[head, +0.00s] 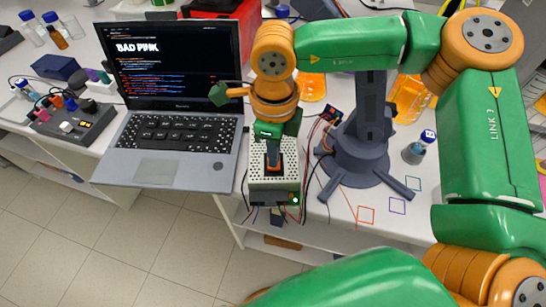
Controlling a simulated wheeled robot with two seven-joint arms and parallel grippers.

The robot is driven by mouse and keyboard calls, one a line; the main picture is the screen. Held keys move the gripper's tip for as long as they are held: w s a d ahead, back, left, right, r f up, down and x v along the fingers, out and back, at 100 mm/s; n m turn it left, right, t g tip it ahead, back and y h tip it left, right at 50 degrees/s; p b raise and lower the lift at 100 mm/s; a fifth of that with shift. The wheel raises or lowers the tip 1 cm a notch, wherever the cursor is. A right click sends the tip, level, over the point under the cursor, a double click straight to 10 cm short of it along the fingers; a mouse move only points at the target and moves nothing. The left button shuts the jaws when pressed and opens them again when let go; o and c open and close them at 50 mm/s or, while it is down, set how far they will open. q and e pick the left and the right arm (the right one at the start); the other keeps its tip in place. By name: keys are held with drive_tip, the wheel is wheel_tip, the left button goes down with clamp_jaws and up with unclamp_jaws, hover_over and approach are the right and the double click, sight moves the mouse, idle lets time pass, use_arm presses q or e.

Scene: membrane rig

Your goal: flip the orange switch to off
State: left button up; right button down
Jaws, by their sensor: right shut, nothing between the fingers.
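The orange switch (273,171) sits in a dark frame on top of a pale perforated metal box (260,186) at the front edge of the table. A small green light (296,200) shows on the box's front. My right gripper (273,160) points down over the switch, shut, with nothing between its fingers. Its fingertips are at the switch and cover part of it. I cannot tell whether they touch it or which way the rocker is tipped. My left gripper is not in view.
An open laptop (168,140) lies left of the box. A dark stand (365,155) with spread feet is close on the right, with loose wires between. A grey knob panel (75,125) is at far left, and a small bottle (415,150) right of the stand.

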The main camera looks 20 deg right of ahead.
drive_tip(key=shift+f+b, duration=0.95)
idle(1.0)
wheel_tip(320, 180, up, 7)
drive_tip(key=p, duration=0.4)
drive_tip(key=shift+r+p, duration=0.1)
drive_tip(key=shift+p, duration=0.25)
